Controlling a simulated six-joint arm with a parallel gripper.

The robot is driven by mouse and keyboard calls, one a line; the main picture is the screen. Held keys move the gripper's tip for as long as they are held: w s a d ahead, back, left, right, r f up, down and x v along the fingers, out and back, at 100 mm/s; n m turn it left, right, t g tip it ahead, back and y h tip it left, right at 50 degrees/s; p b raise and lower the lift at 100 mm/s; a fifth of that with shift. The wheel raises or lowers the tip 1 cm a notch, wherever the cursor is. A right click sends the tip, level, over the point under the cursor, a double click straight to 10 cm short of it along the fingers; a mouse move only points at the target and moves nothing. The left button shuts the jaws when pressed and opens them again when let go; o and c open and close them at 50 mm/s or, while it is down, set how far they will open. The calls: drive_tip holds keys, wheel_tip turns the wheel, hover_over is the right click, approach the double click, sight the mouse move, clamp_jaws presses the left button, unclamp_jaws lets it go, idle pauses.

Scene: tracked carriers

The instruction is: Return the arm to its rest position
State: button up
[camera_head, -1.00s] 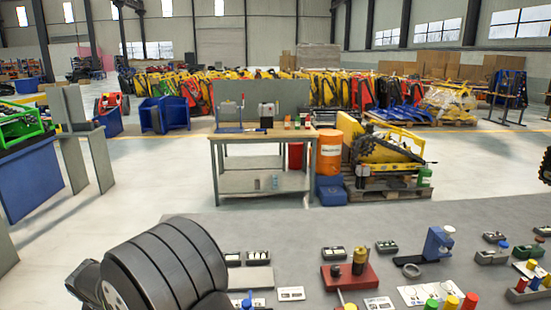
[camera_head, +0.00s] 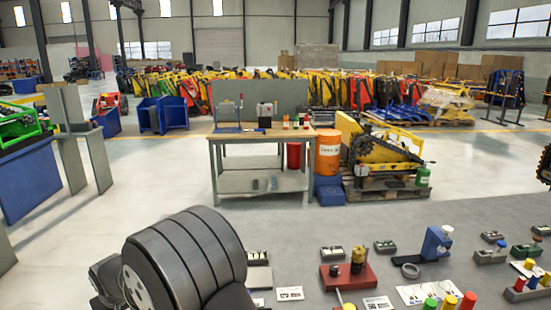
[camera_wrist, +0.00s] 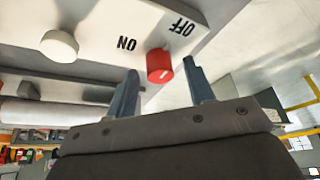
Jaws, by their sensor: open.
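My gripper (camera_wrist: 160,68) shows in the wrist view with its two grey-blue fingers spread apart. Nothing is held between them. A red knob (camera_wrist: 159,65) on a pale grey box (camera_wrist: 100,30) appears between the fingertips in that view, beside the words ON and OFF. I cannot tell how far the fingertips are from it, and no contact is clear. In the head view my dark ribbed arm is at the lower left, over the grey bench (camera_head: 300,225). My gripper is out of that view.
A white round knob (camera_wrist: 59,46) is also on the box. On the bench stand a red block (camera_head: 350,278) with dark and yellow parts, a blue holder (camera_head: 437,243) and several small dark pieces. The far strip of the bench is clear. A worktable (camera_head: 262,135) stands beyond.

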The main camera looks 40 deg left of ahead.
drive_tip(key=shift+n+g, duration=0.4)
drive_tip(key=shift+n, duration=0.5)
drive_tip(key=shift+s+m+t+h, duration=0.15)
drive_tip(key=shift+m+t, duration=0.4)
drive_tip(key=shift+m, duration=0.85)
drive_tip(key=shift+m+t+h, duration=0.15)
drive_tip(key=shift+m+t, duration=0.4)
drive_tip(key=shift+m, duration=0.85)
drive_tip(key=shift+m, duration=0.3)
